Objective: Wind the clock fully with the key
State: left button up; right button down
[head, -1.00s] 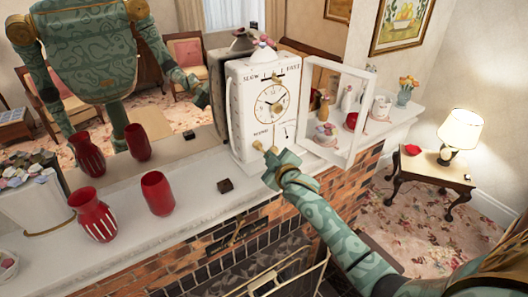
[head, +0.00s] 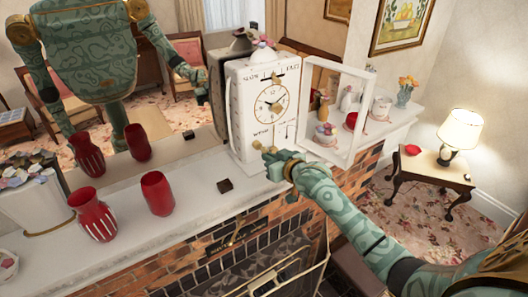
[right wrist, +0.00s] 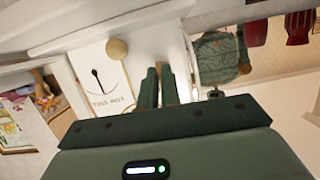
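The white clock (head: 244,110) stands on the mantel with a round dial (head: 270,103) on its front. Its framed glass door (head: 335,108) is swung open to the right. My right gripper (head: 270,153) is at the lower front of the clock, close to a small gold knob (head: 257,145). In the right wrist view, its two fingers (right wrist: 158,87) are close together with a narrow gap, and a gold ball (right wrist: 117,48) stands just beyond them to the left. Whether they hold the key cannot be made out, and I cannot pick out a key. My left gripper is not directly in view.
Red vases (head: 157,193) and a small dark block (head: 225,186) stand on the mantel (head: 190,215) left of the clock. Figurines and a flower vase (head: 405,95) stand behind the open door. A mirror behind reflects my body. The brick fireplace (head: 180,255) lies below.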

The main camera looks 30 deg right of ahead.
jog(key=shift+w+r, duration=0.1)
jog(key=shift+r, duration=0.1)
jog(key=m+y, duration=0.1)
jog(key=m, duration=0.2)
jog(key=shift+d+y, duration=0.1)
jog(key=shift+y, duration=0.2)
jog(key=shift+m, duration=0.4)
jog(key=c, duration=1.5)
grip_release()
jog(key=shift+w, duration=0.1)
jog(key=shift+c, duration=0.2)
jog(key=shift+w+f, duration=0.15)
jog(key=shift+f, duration=0.05)
jog(key=o, duration=0.5)
jog(key=shift+s, duration=0.25)
jog(key=shift+w, duration=0.1)
